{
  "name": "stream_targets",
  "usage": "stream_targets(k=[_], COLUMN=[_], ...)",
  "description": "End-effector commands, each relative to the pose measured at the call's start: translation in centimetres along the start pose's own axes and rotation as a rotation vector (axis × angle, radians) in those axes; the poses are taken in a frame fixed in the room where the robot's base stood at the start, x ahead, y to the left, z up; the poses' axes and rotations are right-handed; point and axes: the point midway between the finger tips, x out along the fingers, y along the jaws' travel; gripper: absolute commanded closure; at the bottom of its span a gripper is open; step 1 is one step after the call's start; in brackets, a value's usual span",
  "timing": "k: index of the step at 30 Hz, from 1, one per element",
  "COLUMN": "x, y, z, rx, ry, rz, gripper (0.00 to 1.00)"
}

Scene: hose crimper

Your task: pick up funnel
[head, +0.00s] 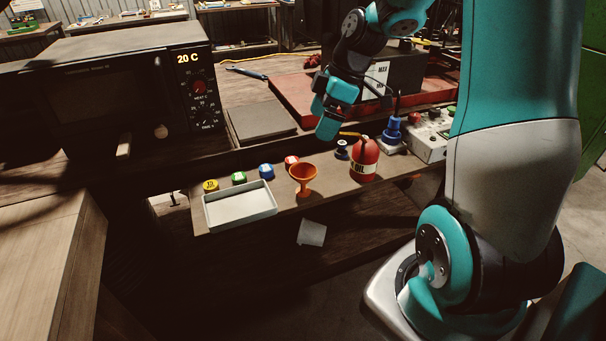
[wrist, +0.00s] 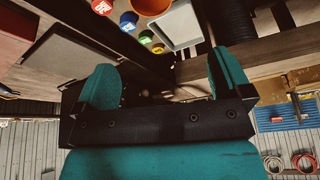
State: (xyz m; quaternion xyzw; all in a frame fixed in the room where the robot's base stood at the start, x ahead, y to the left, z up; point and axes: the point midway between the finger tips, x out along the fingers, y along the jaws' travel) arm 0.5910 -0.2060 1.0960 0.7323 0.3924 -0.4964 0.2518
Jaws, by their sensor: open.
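The orange funnel (head: 303,178) stands on the narrow front shelf in the head view, between the white tray and the red oil can. In the wrist view its orange rim (wrist: 152,6) is cut off by the top edge. My gripper (head: 328,124) is above and behind the shelf, up and to the right of the funnel and apart from it. In the wrist view my gripper (wrist: 165,88) has its two teal fingers spread wide with nothing between them.
A white tray (head: 240,221) and several coloured caps (head: 238,178) are left of the funnel. A red oil can (head: 364,160) stands close on its right. An oven (head: 105,90) stands at the left.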

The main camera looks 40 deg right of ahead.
Motion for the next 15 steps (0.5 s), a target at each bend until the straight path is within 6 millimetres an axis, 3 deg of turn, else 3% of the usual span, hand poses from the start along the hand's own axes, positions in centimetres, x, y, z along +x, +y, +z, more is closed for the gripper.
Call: stream_targets(k=[1,5,15], x=[-0.1,1.2,8.8], y=[0.7,1.3,1.2], z=[0.9,1.7,1.6], rx=[-0.007,-0.023,-0.023], ry=[0.002,0.003,0.001], rz=[0.006,0.008,0.005], gripper=[0.03,0.03,0.03])
